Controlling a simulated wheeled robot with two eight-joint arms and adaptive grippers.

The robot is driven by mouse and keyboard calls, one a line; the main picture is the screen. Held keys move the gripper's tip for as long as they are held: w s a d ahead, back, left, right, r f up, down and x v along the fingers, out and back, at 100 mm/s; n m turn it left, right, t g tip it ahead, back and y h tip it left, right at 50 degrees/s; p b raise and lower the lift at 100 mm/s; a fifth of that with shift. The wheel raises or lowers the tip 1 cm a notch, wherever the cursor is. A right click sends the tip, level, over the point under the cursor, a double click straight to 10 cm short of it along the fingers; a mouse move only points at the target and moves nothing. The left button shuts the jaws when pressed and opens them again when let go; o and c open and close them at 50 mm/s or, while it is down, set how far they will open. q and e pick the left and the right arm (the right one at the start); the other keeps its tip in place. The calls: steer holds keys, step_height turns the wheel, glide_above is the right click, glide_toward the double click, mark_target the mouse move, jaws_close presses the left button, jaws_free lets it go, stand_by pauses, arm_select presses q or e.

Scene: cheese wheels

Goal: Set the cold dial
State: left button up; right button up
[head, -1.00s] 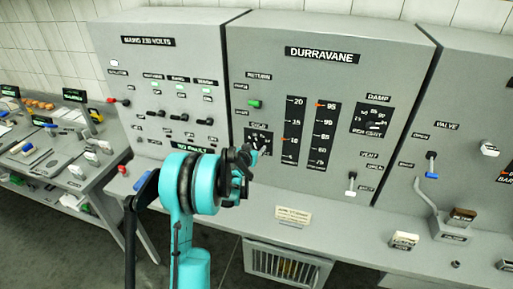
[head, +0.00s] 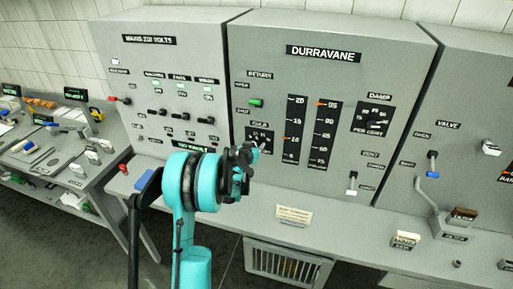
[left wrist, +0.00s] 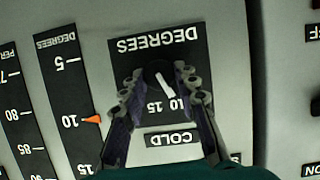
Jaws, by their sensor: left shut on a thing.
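The cold dial (left wrist: 164,84) sits on a black plate headed DEGREES, with a COLD label, upside down in the left wrist view. Its white mark slants towards the figure 10 there. My left gripper (left wrist: 161,80) is shut on the dial, with one finger on each side. In the head view my left gripper (head: 253,153) is at the dial's plate (head: 265,134) and hides most of the dial. An orange pointer on the left degrees scale (head: 293,130) stands near 10; it also shows beside that scale in the left wrist view. My right gripper is not in view.
A damp dial (head: 375,119) and a vent lever (head: 351,184) are right of the scales. The mains panel (head: 155,75) stands to the left. A small card (head: 293,215) lies on the ledge below. A valve lever (head: 432,165) is further right.

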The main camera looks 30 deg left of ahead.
arm_select(q)
steer(key=n+b, duration=0.1)
steer(key=n+h+b, duration=0.1)
steer(key=shift+a+f+t+b, duration=0.2)
steer(key=shift+t+b, duration=0.1)
steer(key=shift+b, duration=0.05)
steer(key=shift+s+a+n+t+h+b, duration=0.1)
steer(key=shift+n+t+h+b, duration=0.3)
steer(key=shift+n+h+b, duration=0.85)
steer(key=shift+r+n, duration=0.1)
steer(key=shift+n, duration=0.35)
steer(key=o, duration=1.1)
steer(key=shift+o, duration=0.2)
steer(key=v, duration=1.2)
